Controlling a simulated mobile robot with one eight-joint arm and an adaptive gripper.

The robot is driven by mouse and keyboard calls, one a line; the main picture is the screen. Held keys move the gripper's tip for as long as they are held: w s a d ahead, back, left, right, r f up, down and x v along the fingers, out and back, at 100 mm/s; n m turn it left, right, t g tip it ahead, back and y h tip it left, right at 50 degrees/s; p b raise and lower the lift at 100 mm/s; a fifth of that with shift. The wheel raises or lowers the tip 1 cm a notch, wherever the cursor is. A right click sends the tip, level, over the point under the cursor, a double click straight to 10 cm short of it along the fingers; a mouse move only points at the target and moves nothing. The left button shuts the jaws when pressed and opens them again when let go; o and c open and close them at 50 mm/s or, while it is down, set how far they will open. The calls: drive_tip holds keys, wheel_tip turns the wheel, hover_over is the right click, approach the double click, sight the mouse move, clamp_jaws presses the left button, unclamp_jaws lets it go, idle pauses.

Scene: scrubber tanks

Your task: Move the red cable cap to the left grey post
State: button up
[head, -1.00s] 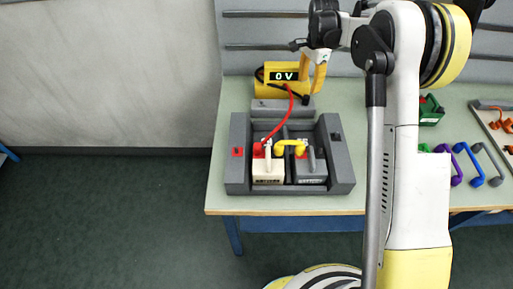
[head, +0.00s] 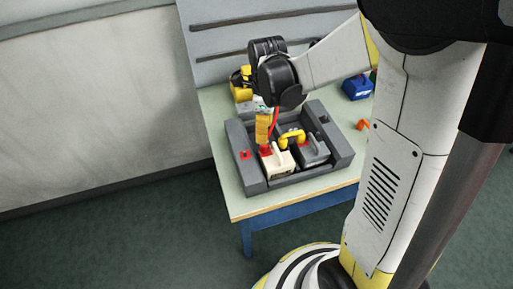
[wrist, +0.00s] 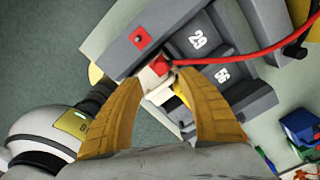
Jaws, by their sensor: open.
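The red cable cap (head: 265,151) sits at the top back of the white block (head: 280,165) in the left part of the grey tray (head: 252,177). A red cable (head: 275,121) runs up from it. My gripper (head: 263,138) is open, pointing down just above the cap. In the wrist view the cap (wrist: 160,67) shows between and beyond the fingertips (wrist: 157,82); no grip on it is visible. A red square with a small stud (wrist: 140,37) is on the tray's left wall, also in the head view (head: 245,154). I cannot tell whether this stud is the left grey post.
A yellow link (head: 292,137) joins the white block to the grey block (head: 314,152). A blue object (head: 357,87) is at the back right. The tray walls stand close around the blocks.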

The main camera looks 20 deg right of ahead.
sight(264, 147)
drive_tip(key=shift+d, duration=0.1)
drive_tip(key=shift+f, duration=0.1)
wheel_tip(264, 147, down, 9)
drive_tip(key=b, duration=0.7)
idle(1.3)
clamp_jaws()
drive_tip(key=shift+r, duration=0.2)
drive_tip(key=shift+r+p, duration=1.95)
drive_tip(key=shift+r, duration=1)
drive_tip(key=shift+f, duration=0.1)
